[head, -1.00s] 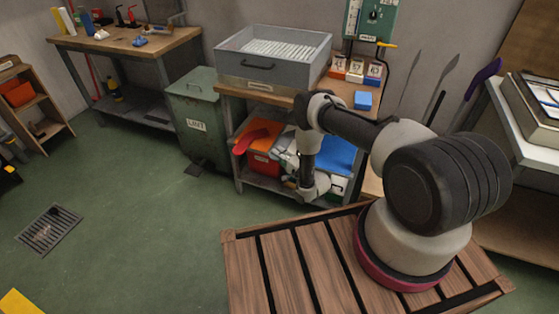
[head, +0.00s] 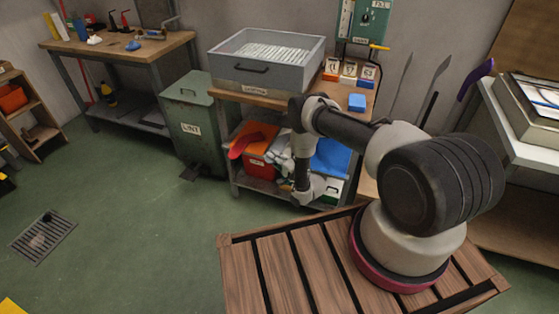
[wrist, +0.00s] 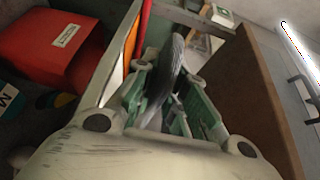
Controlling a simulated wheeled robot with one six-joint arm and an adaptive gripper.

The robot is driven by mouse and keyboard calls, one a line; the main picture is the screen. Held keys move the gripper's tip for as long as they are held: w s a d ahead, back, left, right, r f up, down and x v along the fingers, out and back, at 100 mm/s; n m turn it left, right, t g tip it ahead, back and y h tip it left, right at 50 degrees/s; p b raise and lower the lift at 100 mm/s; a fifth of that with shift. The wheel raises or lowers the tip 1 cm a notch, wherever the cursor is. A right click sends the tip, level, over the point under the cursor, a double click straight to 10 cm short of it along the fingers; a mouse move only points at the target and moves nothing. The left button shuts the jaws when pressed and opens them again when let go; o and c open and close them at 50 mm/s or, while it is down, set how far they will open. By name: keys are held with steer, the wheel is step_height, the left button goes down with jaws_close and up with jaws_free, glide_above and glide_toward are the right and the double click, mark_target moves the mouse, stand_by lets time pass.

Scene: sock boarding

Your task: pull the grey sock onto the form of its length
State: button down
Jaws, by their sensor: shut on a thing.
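In the wrist view my gripper (wrist: 178,92) is shut on a dark grey, limp-looking thing (wrist: 178,58), which looks like the grey sock. It stands up between the green finger parts. In the head view my gripper (head: 280,152) is low in front of the shelf under the bench, and the sock cannot be made out there. Upright forms stand at the right by the wall: a grey form (head: 402,82), a dark form (head: 430,108) and a purple-topped one (head: 476,78). Their lengths are hard to compare, and their feet are hidden.
Below are an orange-red bin (head: 258,165) and a blue one (head: 330,158). A green lint bin (head: 190,135) stands left. Floor at left is open.

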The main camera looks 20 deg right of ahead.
steer(key=shift+f, duration=2.25)
steer(key=shift+f, duration=0.2)
steer(key=c, duration=1.5)
jaws_free()
steer(key=shift+o, duration=0.2)
steer(key=v, duration=0.7)
steer(key=shift+s+d, duration=0.3)
